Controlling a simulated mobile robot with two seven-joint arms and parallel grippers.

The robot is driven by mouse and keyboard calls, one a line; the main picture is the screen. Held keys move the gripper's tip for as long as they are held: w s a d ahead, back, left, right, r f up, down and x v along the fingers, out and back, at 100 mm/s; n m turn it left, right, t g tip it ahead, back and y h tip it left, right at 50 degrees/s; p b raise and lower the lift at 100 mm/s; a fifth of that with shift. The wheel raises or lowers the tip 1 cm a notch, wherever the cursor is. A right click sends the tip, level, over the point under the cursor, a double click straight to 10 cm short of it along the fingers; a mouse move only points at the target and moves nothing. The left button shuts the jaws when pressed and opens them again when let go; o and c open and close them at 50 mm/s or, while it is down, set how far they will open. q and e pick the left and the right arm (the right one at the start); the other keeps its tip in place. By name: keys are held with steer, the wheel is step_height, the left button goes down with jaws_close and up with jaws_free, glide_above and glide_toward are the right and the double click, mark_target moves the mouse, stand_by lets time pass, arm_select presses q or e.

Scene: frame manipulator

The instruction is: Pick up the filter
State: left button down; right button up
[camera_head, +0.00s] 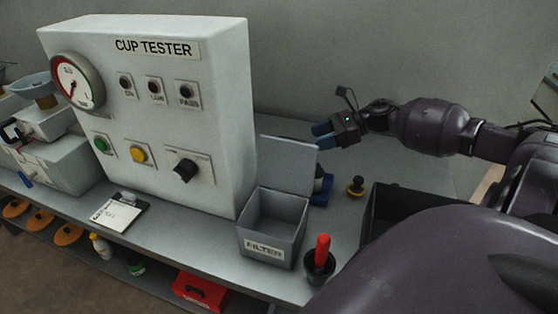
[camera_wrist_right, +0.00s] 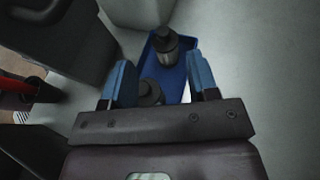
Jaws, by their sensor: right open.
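I cannot make out for certain which thing is the filter. A grey open bin (camera_head: 271,230) labelled FILTER stands on the bench in the head view, its lid raised, and looks empty. Behind it a blue tray (camera_head: 322,191) is partly hidden. In the right wrist view the blue tray (camera_wrist_right: 179,72) holds a dark metal cylinder (camera_wrist_right: 166,48). A second dark round piece (camera_wrist_right: 150,94) sits nearer, between the fingers. My right gripper (camera_head: 320,131) has blue fingers, is open and empty, and hovers above the tray. It also shows in the wrist view (camera_wrist_right: 162,75). My left gripper is not in view.
The white CUP TESTER panel (camera_head: 225,120) stands to the left. A black-topped knob piece (camera_head: 355,186) and a red-handled tool in a dark cup (camera_head: 320,262) stand near the bin. A dark box (camera_head: 400,205) lies right. A clipboard (camera_head: 119,212) lies in front of the panel.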

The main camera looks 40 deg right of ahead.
steer(key=shift+s+d+f+b+x, duration=0.1)
steer(key=shift+f+b+x, duration=0.2)
steer(key=shift+x, duration=1.65)
steer(key=shift+s+d+f+b+x, duration=0.15)
steer(key=shift+f+x, duration=0.25)
steer(key=shift+x, duration=1.5)
steer(key=shift+w+d+f+b+x, duration=0.15)
steer(key=shift+f+x, duration=0.2)
steer(key=shift+x, duration=1.6)
steer(key=shift+s, duration=0.2)
steer(key=c, duration=0.9)
